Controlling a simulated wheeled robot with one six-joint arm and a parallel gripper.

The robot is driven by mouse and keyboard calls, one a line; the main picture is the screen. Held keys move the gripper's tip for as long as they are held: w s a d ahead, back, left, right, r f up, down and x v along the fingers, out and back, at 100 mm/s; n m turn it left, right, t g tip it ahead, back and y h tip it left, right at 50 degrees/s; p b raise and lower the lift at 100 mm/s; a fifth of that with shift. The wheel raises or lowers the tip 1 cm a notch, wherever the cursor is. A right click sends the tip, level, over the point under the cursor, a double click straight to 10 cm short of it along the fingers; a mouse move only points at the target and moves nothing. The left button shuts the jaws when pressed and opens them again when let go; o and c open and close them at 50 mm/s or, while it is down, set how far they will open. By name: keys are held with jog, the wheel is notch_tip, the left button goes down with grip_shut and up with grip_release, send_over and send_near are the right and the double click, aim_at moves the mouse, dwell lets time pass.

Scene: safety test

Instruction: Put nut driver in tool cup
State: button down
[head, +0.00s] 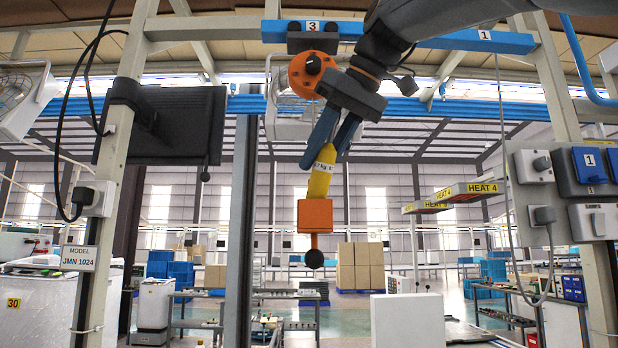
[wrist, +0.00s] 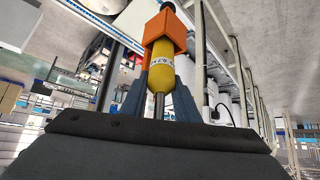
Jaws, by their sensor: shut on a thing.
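My gripper (head: 325,157) points down in the upper middle of the head view, its blue fingers closed around a yellow, labelled tool (head: 320,183), which I take as the nut driver. It hangs slightly tilted in the air. In the wrist view, the yellow body (wrist: 161,72) lies between the fingers, with a grey shaft toward the palm. An orange block (head: 315,216) with a stem and black ball lines up with its lower end; it also shows in the wrist view (wrist: 166,28). I cannot tell whether they are joined.
A blue overhead rail (head: 450,42) and an orange round device (head: 311,66) are close around the arm. A dark monitor (head: 165,125) hangs left and socket boxes (head: 590,175) are on the right post. A white box (head: 407,320) stands below right; cardboard boxes (head: 360,266) are farther back.

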jog(key=shift+w+a+f, duration=0.2)
jog(key=shift+f, duration=0.4)
jog(key=g+p, duration=0.1)
jog(key=p, duration=0.1)
jog(key=shift+w+a+r+h+p, duration=0.25)
jog(key=shift+w+a+h+p, duration=0.05)
jog(key=shift+w+a+p, duration=0.1)
jog(key=g+h+p, duration=0.1)
jog(key=p, duration=0.1)
jog(key=w+a+g+p, duration=0.1)
jog(key=p, duration=0.1)
jog(key=shift+w+r+h, duration=0.1)
jog(key=shift+w+h, duration=0.1)
jog(key=shift+h, duration=0.2)
jog(key=shift+f, duration=1.5)
jog(key=shift+f, duration=0.15)
jog(key=c, duration=1.4)
grip_release()
jog(key=shift+o, duration=0.2)
